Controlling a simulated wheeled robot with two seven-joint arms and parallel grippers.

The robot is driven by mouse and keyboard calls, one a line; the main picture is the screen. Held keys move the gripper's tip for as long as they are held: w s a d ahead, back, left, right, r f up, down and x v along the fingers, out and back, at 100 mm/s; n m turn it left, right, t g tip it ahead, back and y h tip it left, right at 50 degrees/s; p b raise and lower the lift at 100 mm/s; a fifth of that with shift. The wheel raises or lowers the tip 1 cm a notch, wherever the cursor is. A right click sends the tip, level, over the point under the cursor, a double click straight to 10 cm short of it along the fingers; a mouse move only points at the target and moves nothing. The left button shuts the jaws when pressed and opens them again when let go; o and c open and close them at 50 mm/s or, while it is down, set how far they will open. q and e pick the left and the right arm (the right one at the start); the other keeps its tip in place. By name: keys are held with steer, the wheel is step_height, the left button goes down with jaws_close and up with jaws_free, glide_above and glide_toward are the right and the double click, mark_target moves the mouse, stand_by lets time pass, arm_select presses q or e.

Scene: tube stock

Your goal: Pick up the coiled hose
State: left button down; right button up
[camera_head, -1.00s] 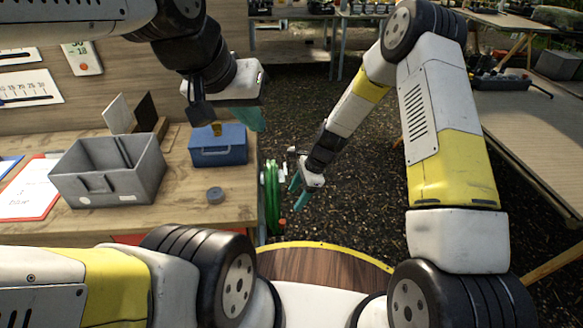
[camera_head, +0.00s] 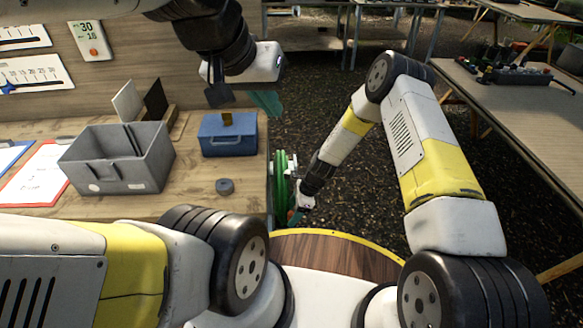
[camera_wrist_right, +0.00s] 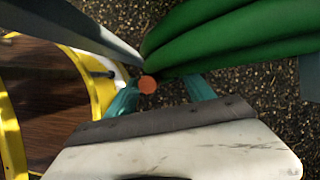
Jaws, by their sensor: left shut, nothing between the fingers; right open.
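The coiled green hose (camera_head: 281,178) hangs upright at the right end of the workbench. It fills the upper right of the right wrist view (camera_wrist_right: 235,35), with a round orange end (camera_wrist_right: 148,84) at its lower left. My right gripper (camera_head: 297,214) is low beside the hose. In the right wrist view its teal fingers (camera_wrist_right: 163,92) are open, one on each side of the orange end; I cannot tell whether they touch it. My left gripper (camera_head: 267,103) is shut and empty, high above the bench's right end and partly hidden by its wrist.
Another table (camera_head: 510,110) stands at the right. Gravel ground (camera_head: 310,105) lies open between them.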

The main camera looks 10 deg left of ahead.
steer(key=shift+x, duration=1)
steer(key=shift+c, duration=0.2)
jaws_close()
steer(key=shift+w, duration=0.1)
